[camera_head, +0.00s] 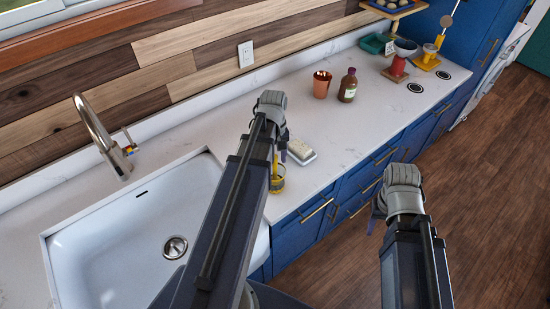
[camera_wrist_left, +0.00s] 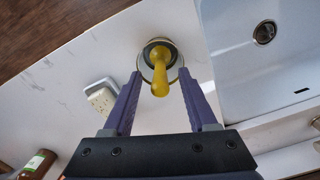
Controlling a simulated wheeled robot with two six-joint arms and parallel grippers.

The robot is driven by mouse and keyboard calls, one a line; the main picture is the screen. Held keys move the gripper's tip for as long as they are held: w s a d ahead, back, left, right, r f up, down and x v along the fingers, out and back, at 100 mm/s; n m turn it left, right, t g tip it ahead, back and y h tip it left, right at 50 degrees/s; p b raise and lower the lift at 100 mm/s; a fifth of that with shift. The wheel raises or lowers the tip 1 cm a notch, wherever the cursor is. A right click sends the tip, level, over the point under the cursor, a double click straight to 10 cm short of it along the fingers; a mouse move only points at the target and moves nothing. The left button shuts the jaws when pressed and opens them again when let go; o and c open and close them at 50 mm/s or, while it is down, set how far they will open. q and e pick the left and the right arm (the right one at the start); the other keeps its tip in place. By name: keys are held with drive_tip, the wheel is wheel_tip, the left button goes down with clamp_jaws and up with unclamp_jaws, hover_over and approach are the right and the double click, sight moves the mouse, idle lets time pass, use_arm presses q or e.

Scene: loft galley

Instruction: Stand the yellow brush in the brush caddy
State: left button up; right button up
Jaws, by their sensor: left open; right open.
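The yellow brush (camera_wrist_left: 160,76) stands roughly upright in a round holder (camera_wrist_left: 149,50), which looks like the brush caddy, on the counter beside the sink. In the head view the brush's handle (camera_head: 275,163) and the holder (camera_head: 278,186) show in part, with my left arm covering the rest. My left gripper (camera_wrist_left: 158,80) is open, its two purple fingers on either side of the handle with a gap at each side. It also shows in the head view (camera_head: 280,152). My right gripper (camera_head: 376,214) is open and empty, out over the floor in front of the cabinets.
A sponge in a white dish (camera_head: 301,151) lies close to the holder. A copper cup (camera_head: 321,86) and a brown bottle (camera_head: 348,88) stand farther along. The sink (camera_head: 130,235) and faucet (camera_head: 98,130) are at left. Counter between sponge and bottle is clear.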

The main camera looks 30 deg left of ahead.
use_arm(q)
drive_tip(key=r+p, duration=0.7)
drive_tip(key=r, duration=0.1)
drive_tip(key=shift+w+a+p, duration=0.15)
drive_tip(key=shift+a+p, duration=0.05)
drive_tip(key=shift+p, duration=0.2)
drive_tip(key=shift+f, duration=0.1)
idle(0.7)
drive_tip(key=shift+d+f+b, duration=0.3)
drive_tip(key=s+d+f+m+b, duration=0.2)
drive_tip(key=d+f+m+b, duration=0.2)
drive_tip(key=d, duration=0.4)
drive_tip(key=s+d+f+m+y+b, duration=0.1)
drive_tip(key=s+d+f+m+b, duration=0.2)
drive_tip(key=d+f+m+b, duration=0.2)
drive_tip(key=s+d+f+m+b, duration=0.3)
drive_tip(key=d+f+b, duration=0.3)
drive_tip(key=d, duration=0.5)
drive_tip(key=shift+d+f+m+y+b, duration=0.3)
drive_tip(key=shift+d+f+m+b, duration=0.1)
drive_tip(key=shift+m, duration=0.5)
